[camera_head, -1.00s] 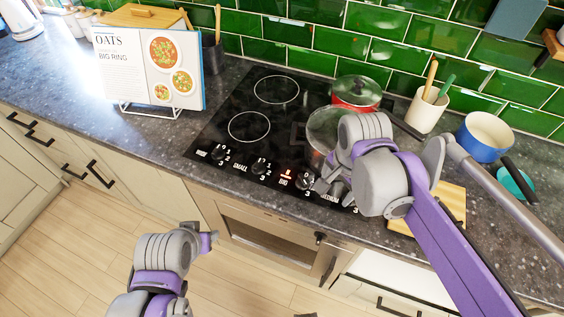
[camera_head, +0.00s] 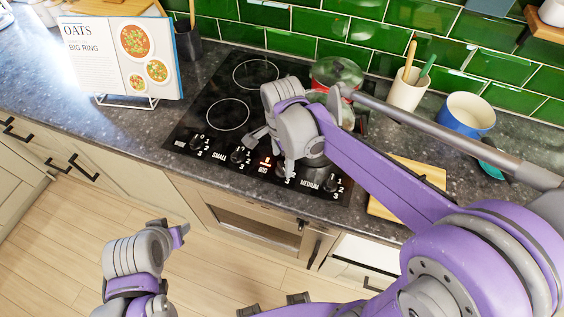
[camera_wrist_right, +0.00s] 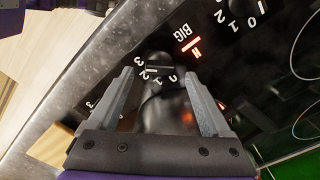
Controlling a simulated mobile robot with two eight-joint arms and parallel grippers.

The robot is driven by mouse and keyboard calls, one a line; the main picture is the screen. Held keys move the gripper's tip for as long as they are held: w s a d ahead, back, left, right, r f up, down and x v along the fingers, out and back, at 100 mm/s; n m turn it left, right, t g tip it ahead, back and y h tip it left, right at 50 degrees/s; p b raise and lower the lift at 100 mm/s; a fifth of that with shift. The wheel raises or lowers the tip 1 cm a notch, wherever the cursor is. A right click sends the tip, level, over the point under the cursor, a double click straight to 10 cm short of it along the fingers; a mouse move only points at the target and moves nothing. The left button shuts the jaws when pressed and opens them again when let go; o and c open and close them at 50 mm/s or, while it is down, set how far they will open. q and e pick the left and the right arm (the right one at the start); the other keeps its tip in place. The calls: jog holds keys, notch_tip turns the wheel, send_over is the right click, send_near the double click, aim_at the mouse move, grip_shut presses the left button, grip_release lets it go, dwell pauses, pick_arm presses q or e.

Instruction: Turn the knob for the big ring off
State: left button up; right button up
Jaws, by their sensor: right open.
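The black hob (camera_head: 215,95) has a row of knobs along its front edge, with labels including SMALL, BIG and MEDIUM. A red light (camera_head: 265,162) glows by the BIG label. The dark knob by that label (camera_wrist_right: 158,66) shows in the wrist view with numbers around it, just beyond the fingertips and between their lines. My right gripper (camera_wrist_right: 158,76) is open, with nothing between its fingers. In the head view, the right gripper (camera_head: 272,150) hangs over the front of the hob and partly hides the BIG knob. My left gripper (camera_head: 182,234) is low, in front of the cabinets; its jaws are unclear.
A red pot (camera_head: 337,74) with a glass lid stands at the hob's back right. A cutting board (camera_head: 385,208), a utensil jar (camera_head: 405,92) and a blue pan (camera_head: 470,115) are to the right. An open recipe book (camera_head: 95,70) reads BIG RING.

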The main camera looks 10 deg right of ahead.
aim_at(282, 169)
jog(key=shift+f, duration=1.2)
grip_shut()
